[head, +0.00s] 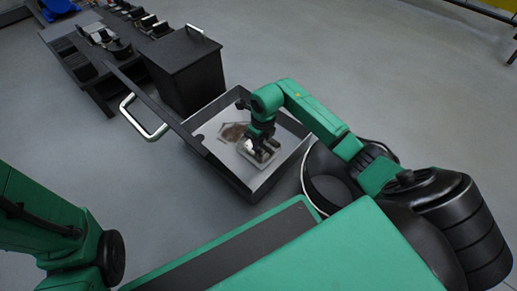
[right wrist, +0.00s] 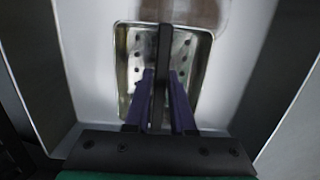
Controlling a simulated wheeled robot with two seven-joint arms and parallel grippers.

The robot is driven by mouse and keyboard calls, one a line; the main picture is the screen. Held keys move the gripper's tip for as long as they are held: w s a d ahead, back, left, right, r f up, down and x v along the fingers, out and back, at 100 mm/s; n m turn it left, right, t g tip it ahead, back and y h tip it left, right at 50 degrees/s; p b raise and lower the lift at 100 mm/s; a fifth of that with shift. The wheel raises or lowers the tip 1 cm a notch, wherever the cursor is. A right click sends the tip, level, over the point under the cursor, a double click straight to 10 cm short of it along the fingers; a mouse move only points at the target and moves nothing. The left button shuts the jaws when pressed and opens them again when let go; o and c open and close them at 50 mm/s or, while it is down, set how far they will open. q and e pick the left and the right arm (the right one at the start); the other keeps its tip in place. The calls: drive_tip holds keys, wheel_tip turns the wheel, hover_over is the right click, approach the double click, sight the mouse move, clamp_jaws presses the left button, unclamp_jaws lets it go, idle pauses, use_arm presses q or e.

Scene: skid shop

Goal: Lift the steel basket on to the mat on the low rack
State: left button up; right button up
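The steel basket (head: 258,154) is a small shiny tray with rows of holes, inside an open grey drawer or bin (head: 203,143). In the right wrist view the basket (right wrist: 133,65) lies straight ahead, with a dark upright handle (right wrist: 164,55) at its middle. My right gripper (head: 263,143) reaches down over the basket; in the wrist view its two purple fingers (right wrist: 161,82) lie close against both sides of the handle and look shut on it. The basket seems at or near the bin floor. My left gripper is out of view; only its arm shows. I cannot make out the mat.
A low dark rack (head: 90,68) with several items runs along the upper left. Grey floor is clear at upper right.

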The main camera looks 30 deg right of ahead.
clamp_jaws()
drive_tip(key=shift+r, duration=0.1)
